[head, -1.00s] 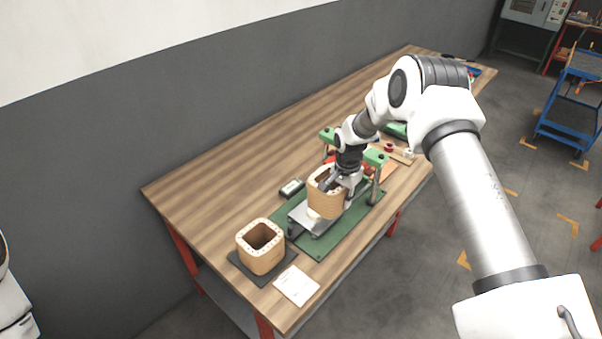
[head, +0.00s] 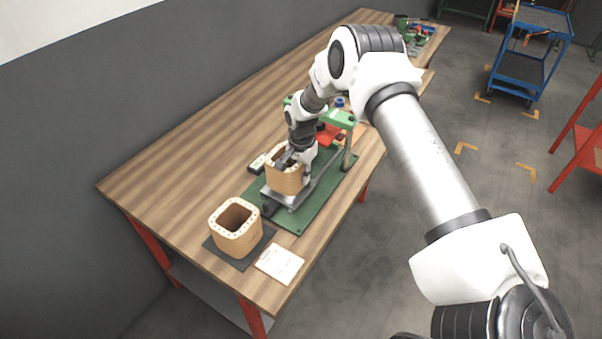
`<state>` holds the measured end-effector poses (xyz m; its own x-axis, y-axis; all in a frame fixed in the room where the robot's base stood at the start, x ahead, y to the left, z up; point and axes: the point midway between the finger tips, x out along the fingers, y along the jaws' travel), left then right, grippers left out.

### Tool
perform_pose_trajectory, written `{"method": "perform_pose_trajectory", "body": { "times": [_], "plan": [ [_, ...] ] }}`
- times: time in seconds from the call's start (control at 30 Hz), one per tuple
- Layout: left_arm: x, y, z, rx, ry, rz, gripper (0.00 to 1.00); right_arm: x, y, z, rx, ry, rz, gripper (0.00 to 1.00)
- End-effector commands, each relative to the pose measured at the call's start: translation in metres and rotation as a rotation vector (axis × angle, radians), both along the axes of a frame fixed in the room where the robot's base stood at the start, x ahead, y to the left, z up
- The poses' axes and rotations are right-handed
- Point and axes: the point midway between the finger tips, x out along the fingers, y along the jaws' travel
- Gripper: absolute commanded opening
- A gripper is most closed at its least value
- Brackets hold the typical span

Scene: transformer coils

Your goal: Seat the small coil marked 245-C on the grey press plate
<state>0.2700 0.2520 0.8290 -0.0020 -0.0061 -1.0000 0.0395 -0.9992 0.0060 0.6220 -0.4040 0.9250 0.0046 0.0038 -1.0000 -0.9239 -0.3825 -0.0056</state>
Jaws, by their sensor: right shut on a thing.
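A small tan coil (head: 284,183) with a square hollow is at the front of the press, over the grey press plate (head: 293,202). I cannot tell whether its underside touches the plate. No marking on it is readable. My right gripper (head: 289,161) comes down from above and is shut on this coil at its upper wall. The fingertips are partly hidden by the coil and the wrist. My left gripper is not in view.
A larger tan coil (head: 238,240) stands on a dark mat (head: 213,246) at front left. A white paper (head: 279,263) lies beside it. The press has a green base (head: 318,205) and green crossbar (head: 337,117). A small meter (head: 257,163) lies left. The wooden table (head: 190,165) is clear further left.

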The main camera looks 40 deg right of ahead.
Motion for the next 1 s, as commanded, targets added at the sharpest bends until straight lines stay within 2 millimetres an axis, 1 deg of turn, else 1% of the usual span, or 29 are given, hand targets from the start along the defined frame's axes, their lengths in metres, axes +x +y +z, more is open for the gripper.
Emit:
{"method": "perform_pose_trajectory", "body": {
  "times": [0.4,0.6,1.0],
  "plan": [
    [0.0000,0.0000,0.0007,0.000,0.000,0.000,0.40,0.0009,-0.0001,0.0013,0.000,-0.002,0.000,0.00],
    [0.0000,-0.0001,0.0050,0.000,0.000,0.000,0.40,-0.0002,-0.0003,0.0020,0.000,-0.002,0.000,0.00],
    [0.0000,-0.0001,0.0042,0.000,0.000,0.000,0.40,-0.0003,-0.0002,0.0007,0.000,-0.002,0.000,0.00]
  ]
}}
